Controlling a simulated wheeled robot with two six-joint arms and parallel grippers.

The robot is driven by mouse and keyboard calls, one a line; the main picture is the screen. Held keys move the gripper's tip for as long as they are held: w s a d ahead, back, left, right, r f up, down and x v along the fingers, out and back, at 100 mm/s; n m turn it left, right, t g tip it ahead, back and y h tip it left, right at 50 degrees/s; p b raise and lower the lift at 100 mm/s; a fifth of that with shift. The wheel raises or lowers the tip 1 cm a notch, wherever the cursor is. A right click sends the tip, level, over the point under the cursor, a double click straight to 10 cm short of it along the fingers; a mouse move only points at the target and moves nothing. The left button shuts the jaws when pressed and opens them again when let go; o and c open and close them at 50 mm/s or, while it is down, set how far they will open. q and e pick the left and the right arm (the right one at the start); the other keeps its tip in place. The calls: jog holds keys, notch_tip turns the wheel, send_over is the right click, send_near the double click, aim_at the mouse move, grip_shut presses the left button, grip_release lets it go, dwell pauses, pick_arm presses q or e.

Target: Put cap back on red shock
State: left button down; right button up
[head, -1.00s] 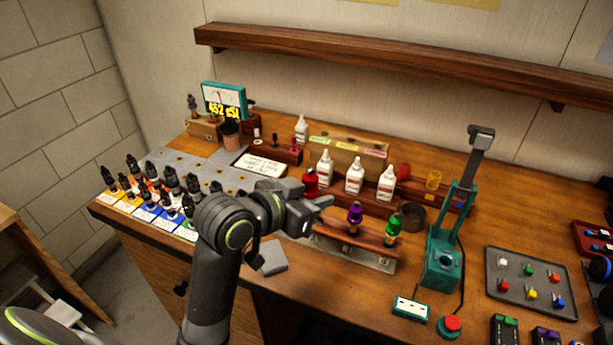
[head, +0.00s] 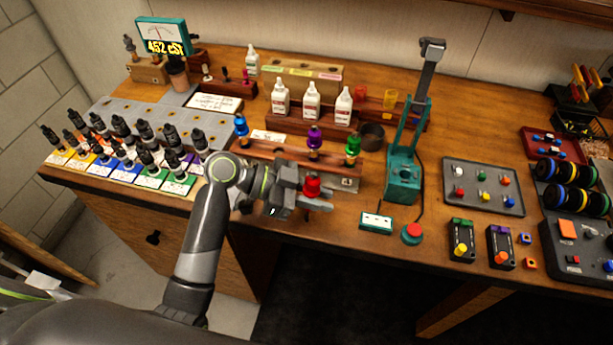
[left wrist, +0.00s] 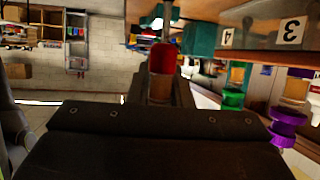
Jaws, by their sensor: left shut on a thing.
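My left gripper (head: 300,196) is shut on the red shock (head: 312,184), in front of the shock stand (head: 275,157). In the left wrist view, the red shock (left wrist: 162,60) sits between the fingers, its red part above a tan part. The stand holds a blue shock (head: 241,126), a purple shock (head: 314,138) and a green shock (head: 352,148). A small red piece (head: 361,93) stands on the wooden rack at the back; I cannot tell whether it is a cap. My right gripper is not in view.
White bottles (head: 312,100) stand behind the stand. A teal press (head: 404,170) is to its right, with a red button (head: 412,233) in front. Several dark bottles (head: 120,130) fill the left side. A grey tray (head: 483,186) lies to the right.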

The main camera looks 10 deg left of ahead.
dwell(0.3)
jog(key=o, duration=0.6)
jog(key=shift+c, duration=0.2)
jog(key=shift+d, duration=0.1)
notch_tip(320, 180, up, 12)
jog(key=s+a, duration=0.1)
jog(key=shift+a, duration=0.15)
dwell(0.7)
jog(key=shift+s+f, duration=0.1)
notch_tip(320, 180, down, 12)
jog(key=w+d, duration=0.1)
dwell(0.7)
